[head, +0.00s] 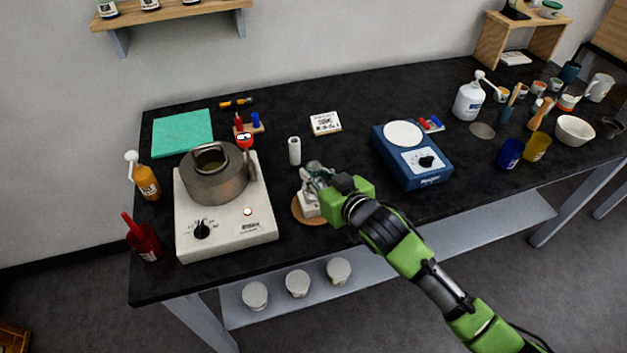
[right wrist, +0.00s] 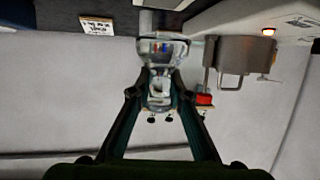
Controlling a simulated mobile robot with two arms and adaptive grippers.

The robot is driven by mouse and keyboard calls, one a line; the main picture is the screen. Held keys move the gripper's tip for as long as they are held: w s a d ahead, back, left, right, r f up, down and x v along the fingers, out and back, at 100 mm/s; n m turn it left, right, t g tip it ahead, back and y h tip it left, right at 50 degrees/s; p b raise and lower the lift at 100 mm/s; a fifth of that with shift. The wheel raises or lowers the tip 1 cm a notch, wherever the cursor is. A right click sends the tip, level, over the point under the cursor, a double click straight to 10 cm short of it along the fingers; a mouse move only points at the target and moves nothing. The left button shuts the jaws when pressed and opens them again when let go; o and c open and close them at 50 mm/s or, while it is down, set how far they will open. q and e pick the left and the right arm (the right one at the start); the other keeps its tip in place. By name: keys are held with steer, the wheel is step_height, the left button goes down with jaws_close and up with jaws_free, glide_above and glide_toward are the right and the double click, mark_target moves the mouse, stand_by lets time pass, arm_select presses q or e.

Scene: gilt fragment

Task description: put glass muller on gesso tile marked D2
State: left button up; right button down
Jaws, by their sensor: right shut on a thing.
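My right gripper (head: 322,180) is shut on the clear glass muller (head: 313,167). In the right wrist view the muller (right wrist: 160,90) sits between the two fingers (right wrist: 160,86). In the head view the gripper holds it over or just behind a white block (head: 309,206) on a round brown board (head: 300,213); contact cannot be told. A white tile with black marks (head: 325,123) lies further back on the black table and also shows in the right wrist view (right wrist: 97,25). Its marks are too small to read. My left gripper is not in view.
A hotplate (head: 255,222) with a metal pot (head: 215,180) stands left. A blue scale (head: 412,160) stands right. The black table is clear between the marked tile and the scale.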

steer(key=shift+w+f, duration=0.3)
steer(key=shift+w, duration=0.05)
step_height(320, 180, down, 3)
steer(key=shift+w+a+p, duration=0.1)
steer(key=shift+w+p, duration=0.05)
steer(key=shift+p, duration=0.45)
steer(key=shift+f, duration=0.2)
steer(key=shift+f, duration=0.2)
steer(key=c, duration=1.9)
jaws_free()
steer(key=shift+r, duration=0.15)
